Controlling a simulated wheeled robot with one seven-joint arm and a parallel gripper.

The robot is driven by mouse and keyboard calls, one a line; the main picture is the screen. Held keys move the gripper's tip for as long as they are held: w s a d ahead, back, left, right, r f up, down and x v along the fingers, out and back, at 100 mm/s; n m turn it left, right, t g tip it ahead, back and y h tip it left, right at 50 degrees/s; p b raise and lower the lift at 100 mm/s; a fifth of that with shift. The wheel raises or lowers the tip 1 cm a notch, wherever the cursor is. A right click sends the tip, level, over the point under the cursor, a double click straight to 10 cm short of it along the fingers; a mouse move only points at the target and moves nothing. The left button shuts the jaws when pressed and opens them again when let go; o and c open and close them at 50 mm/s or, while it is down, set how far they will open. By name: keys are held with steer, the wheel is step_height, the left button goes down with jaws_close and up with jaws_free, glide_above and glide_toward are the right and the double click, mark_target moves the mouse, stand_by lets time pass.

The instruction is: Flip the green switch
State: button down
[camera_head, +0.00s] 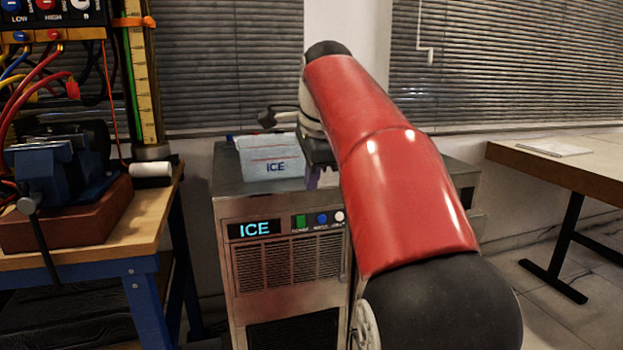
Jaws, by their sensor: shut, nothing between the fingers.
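The green switch (299,221) is a small lit rectangle on the front panel of the metal ice machine (290,262). It sits between the glowing ICE display (254,230) and a round blue button (322,219). I cannot tell which way the switch is set. My gripper (313,180) is small and dark in the view, above the machine's top front edge and right of the ICE bin. It is shut and empty, above the panel and apart from the switch. My red arm hides the right part of the machine and part of my gripper.
A white round button (340,216) is right of the blue one. A workbench (150,222) with a blue vise (62,172) is at left. A wooden table (570,165) is at right.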

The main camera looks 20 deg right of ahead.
steer(key=s+d+f+n+y+p, duration=0.1)
steer(key=d+n+y, duration=0.1)
steer(key=n, duration=1.5)
steer(key=s+d+f+n+y+p, duration=0.1)
steer(key=d+f+n+y, duration=0.1)
steer(key=n, duration=1.6)
steer(key=shift+d+t, duration=0.3)
steer(key=shift+d, duration=0.05)
steer(key=shift+f, duration=0.15)
